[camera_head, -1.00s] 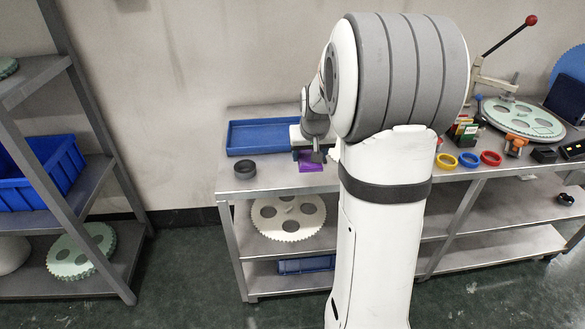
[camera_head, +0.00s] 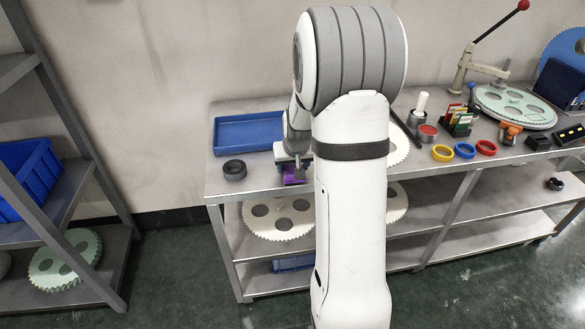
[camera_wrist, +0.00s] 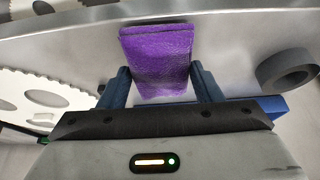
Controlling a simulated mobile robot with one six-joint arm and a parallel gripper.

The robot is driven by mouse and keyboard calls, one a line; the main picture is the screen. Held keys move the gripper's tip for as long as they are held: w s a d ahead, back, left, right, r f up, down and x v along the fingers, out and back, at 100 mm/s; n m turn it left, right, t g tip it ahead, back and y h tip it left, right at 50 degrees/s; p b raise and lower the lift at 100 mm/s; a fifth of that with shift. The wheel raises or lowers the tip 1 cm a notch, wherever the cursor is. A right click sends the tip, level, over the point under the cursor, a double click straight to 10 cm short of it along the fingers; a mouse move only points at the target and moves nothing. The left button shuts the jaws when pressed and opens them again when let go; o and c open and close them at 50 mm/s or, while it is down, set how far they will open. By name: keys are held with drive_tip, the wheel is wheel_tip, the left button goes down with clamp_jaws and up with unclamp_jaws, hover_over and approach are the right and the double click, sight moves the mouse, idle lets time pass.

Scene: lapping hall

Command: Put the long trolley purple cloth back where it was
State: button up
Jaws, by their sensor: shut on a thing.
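The purple cloth (camera_wrist: 158,50) is a folded pad. In the wrist view it lies between the two dark blue fingers of my gripper (camera_wrist: 160,78), which is shut on it. In the head view my gripper (camera_head: 293,163) points down over the top of the long steel trolley (camera_head: 262,182), and a bit of the cloth (camera_head: 293,178) shows under it near the front edge. I cannot tell whether the cloth touches the trolley top. My arm hides part of the trolley behind it.
A black ring (camera_head: 235,169) lies left of the cloth, with a blue tray (camera_head: 216,140) behind. Coloured rings (camera_head: 465,151), a red-topped tin (camera_head: 427,132) and a green gear plate (camera_head: 515,106) stand to the right. A shelf rack (camera_head: 62,215) is at far left.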

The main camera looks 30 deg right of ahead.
drive_tip(key=shift+f, duration=0.45)
drive_tip(key=shift+f, duration=0.25)
drive_tip(key=o, duration=1)
drive_tip(key=shift+r, duration=0.1)
